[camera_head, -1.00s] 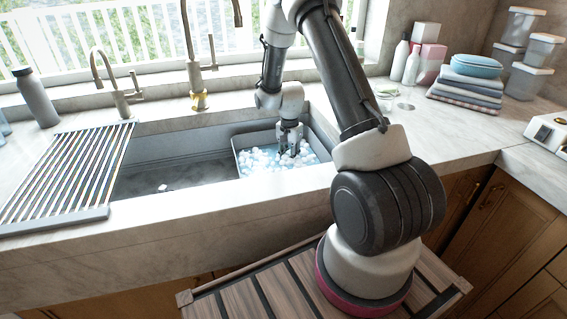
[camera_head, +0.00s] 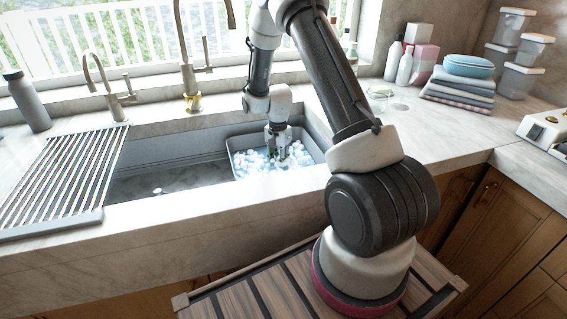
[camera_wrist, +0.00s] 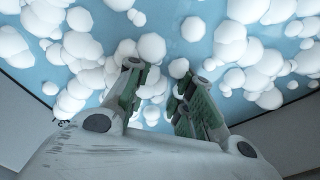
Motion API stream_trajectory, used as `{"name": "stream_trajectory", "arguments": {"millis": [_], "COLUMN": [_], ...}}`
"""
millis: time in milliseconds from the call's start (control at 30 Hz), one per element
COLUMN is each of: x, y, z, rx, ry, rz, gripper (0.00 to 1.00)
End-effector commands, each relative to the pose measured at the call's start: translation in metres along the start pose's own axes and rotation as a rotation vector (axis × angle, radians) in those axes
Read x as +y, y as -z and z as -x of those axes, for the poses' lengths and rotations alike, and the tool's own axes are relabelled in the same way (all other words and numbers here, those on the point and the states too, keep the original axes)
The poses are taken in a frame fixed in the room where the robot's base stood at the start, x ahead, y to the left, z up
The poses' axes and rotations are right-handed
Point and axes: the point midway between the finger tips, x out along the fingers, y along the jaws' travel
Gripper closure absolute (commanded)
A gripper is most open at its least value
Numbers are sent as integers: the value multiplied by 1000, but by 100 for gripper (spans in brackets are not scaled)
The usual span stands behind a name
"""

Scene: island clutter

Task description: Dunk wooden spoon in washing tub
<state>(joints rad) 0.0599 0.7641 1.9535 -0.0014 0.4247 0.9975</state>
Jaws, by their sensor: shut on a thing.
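The washing tub (camera_head: 231,157) is a grey basin in the right part of the sink. It holds blue water covered with white foam balls, which fill much of the wrist view (camera_wrist: 193,29). My gripper (camera_head: 278,153) points down into the tub, its fingertips at the foam. In the wrist view, its two green-and-grey fingers (camera_wrist: 158,97) stand over the water with foam between and around them. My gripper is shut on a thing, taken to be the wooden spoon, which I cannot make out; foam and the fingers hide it.
A striped drying rack (camera_head: 62,180) lies left of the sink. Brass taps (camera_head: 190,75) rise behind it, with a grey bottle (camera_head: 28,100) at the left. Folded cloths (camera_head: 458,92), bottles (camera_head: 404,66) and clear containers (camera_head: 522,80) stand on the right counter.

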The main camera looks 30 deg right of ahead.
Motion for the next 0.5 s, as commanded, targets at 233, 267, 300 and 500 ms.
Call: {"name": "stream_trajectory", "arguments": {"millis": [233,267,300,500], "x": [0,0,0,0], "y": [0,0,0,0], "z": [12,15,19,36], "rx": [1,1,1,1], "ry": [2,2,1,1], "rz": [0,0,0,0], "gripper": [100,100,100,100]}}
